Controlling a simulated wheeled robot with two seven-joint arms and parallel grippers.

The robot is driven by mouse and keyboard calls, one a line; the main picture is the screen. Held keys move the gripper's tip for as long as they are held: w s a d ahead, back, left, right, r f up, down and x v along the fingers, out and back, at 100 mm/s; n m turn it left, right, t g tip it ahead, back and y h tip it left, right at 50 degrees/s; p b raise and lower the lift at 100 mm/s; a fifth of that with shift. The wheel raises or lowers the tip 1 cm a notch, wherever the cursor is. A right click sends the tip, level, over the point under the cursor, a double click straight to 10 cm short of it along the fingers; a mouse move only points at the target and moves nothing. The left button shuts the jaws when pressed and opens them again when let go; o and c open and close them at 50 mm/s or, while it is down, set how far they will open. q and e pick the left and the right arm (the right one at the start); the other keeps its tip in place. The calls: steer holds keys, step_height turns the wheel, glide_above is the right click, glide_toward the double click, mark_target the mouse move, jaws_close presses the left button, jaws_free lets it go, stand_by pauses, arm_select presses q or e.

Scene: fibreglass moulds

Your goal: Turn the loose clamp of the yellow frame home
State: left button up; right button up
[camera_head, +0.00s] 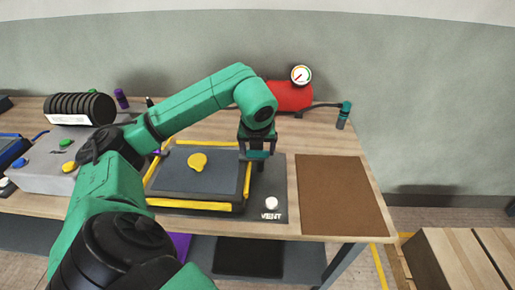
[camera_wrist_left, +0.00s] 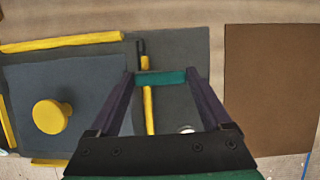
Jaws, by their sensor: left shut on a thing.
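The yellow frame (camera_head: 190,205) lies on a dark grey board on the bench, around a dark panel with a yellow knob (camera_head: 198,161). In the left wrist view the frame's yellow bar (camera_wrist_left: 62,42) and the knob (camera_wrist_left: 51,116) are at the left. My left gripper (camera_head: 257,155) is over the frame's right side. Its two fingers are shut on a teal bar (camera_wrist_left: 161,77), which looks like the clamp's handle and spans between the fingertips. A black piece beside it shows past the fingers. The clamp's lower part is hidden, and I cannot tell its angle. My right gripper is not in view.
A brown mat (camera_head: 341,194) lies clear to the right. A white button marked VENT (camera_head: 271,202) sits at the board's front right corner. A red tank (camera_head: 290,96) with a gauge (camera_head: 301,75) stands behind. A grey box with coloured knobs (camera_head: 45,160) is at the left.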

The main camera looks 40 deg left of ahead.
arm_select(q)
steer(key=o, duration=1.2)
steer(key=shift+c, duration=0.2)
steer(key=shift+r, duration=0.1)
steer(key=p+v, duration=0.4)
steer(key=v, duration=1)
steer(key=shift+s+r, duration=0.15)
steer(key=shift+d, duration=0.1)
